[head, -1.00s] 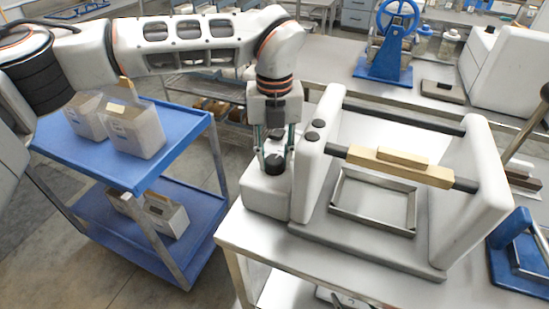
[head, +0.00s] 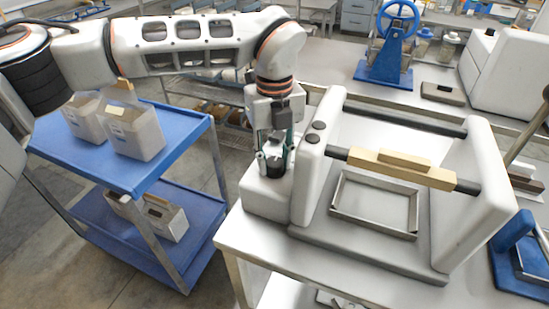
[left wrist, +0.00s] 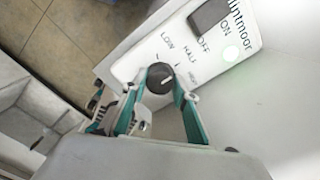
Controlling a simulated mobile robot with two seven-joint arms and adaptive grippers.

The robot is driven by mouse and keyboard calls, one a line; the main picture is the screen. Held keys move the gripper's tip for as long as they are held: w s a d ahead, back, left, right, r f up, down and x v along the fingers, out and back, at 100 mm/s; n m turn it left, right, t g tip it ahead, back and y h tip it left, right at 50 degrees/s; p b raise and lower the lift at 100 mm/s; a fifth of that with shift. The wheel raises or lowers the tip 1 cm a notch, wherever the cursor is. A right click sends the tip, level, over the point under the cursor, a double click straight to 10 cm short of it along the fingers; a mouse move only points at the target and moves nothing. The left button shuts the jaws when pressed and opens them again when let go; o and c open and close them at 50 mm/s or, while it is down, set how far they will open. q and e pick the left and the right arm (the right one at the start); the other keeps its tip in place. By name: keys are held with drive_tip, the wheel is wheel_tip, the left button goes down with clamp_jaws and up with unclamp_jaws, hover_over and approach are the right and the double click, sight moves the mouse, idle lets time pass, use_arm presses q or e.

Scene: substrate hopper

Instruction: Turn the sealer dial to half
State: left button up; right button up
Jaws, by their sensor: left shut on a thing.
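The sealer (head: 312,195) stands on the steel table, with a white control box (head: 262,198) at its left end. The black dial (left wrist: 160,78) is on that box, with LOW, HALF and a third blurred label around it. A small pale mark shows on the dial, but I cannot tell exactly which label it points to. My left gripper (head: 274,158) reaches down from above and is shut on the dial, its green-sided fingers on either side. In the left wrist view my left gripper (left wrist: 162,88) straddles the dial. My right gripper is not in view.
The sealer's wooden-handled bar (head: 400,168) and metal frame (head: 372,232) are to the right. A blue cart (head: 85,172) with bins stands left, across a floor gap.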

sight(274, 161)
use_arm(q)
drive_tip(key=o, duration=1.1)
drive_tip(key=shift+r, duration=0.15)
wheel_tip(274, 161, up, 12)
